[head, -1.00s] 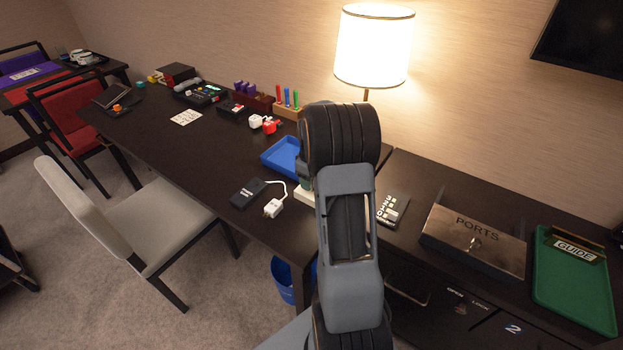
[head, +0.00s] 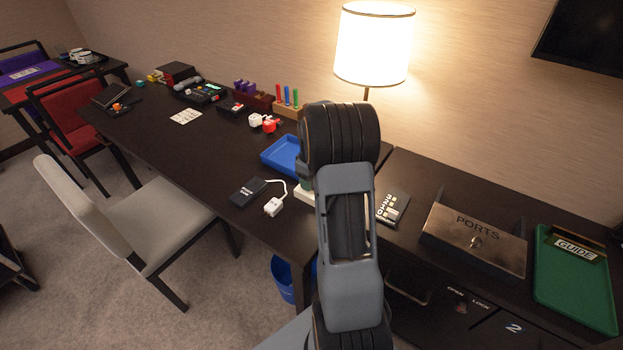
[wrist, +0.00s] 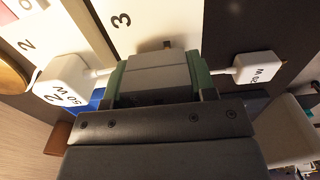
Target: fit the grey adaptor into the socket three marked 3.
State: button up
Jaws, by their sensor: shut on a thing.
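In the wrist view, my gripper (wrist: 158,88) is shut on the grey adaptor (wrist: 158,68), with its green-edged fingers on either side. The adaptor's far end is over the white panel marked 3 (wrist: 150,22). The 3 is visible just beyond it, up and left. A small brown piece shows at the adaptor's far edge. The socket three opening is hidden, and I cannot tell whether the adaptor touches the panel or sits in it. In the head view my arm hides the gripper and adaptor; only a bit of the white panel (head: 303,196) shows.
In the wrist view, a white plug marked 2, 50 W (wrist: 62,80) is close left of the gripper, and another white plug (wrist: 258,68) close right. In the head view, a blue tray (head: 281,157) and a black box with a white cabled plug (head: 273,207) are nearby.

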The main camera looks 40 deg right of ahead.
jog(key=shift+f+b, duration=0.4)
jog(key=shift+f, duration=0.3)
jog(key=o, duration=1)
jog(key=shift+o, duration=0.2)
notch_tip(320, 180, up, 14)
jog(key=shift+f+p, duration=0.1)
jog(key=shift+p, duration=0.5)
